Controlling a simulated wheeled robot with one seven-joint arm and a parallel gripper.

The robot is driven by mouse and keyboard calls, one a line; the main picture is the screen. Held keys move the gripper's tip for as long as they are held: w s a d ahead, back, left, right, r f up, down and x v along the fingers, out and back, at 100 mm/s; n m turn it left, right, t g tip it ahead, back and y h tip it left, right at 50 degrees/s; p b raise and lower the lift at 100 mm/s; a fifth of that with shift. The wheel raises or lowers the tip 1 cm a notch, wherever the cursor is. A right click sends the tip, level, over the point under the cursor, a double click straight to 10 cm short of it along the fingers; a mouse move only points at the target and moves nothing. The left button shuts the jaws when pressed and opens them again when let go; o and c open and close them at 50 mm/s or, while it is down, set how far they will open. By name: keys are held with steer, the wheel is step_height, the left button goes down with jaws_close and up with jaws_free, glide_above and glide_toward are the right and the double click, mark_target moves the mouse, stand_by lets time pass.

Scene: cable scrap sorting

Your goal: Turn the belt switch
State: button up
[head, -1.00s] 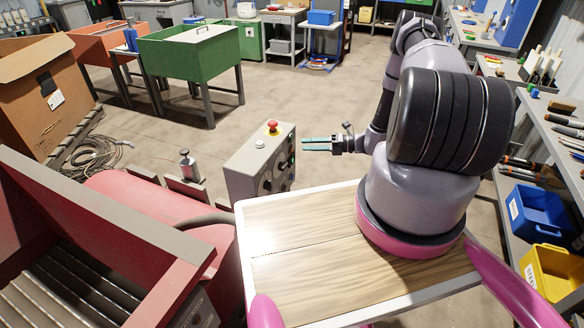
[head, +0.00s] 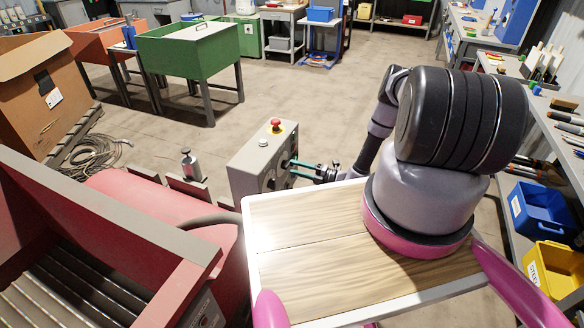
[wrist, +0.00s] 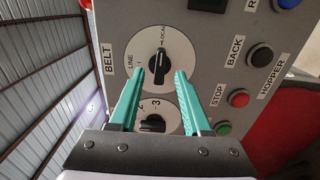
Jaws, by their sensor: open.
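The belt switch (wrist: 159,68) is a black knob on a round white plate marked LINE and LOCAL, beside the word BELT in the wrist view. Its bar stands nearly upright in the picture, its upper end towards LOCAL. My gripper (wrist: 160,75) is open, its two teal fingers on either side of the knob's lower part in that view. Whether they touch it I cannot tell. In the head view my gripper (head: 291,169) is at the face of the grey control box (head: 247,157); the knob is hard to make out there.
A numbered dial (wrist: 153,123) sits below the switch, partly behind my gripper. Red (wrist: 238,98) and green (wrist: 223,128) buttons and a black button (wrist: 260,57) are to the right. A red emergency button (head: 276,124) tops the box. A red machine (head: 110,215) stands left.

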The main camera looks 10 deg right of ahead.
mark_target(287, 165)
steer(key=shift+x, duration=1.2)
jaws_close()
steer(key=shift+n, duration=0.3)
steer(key=n, duration=1.7)
steer(key=shift+n, duration=0.3)
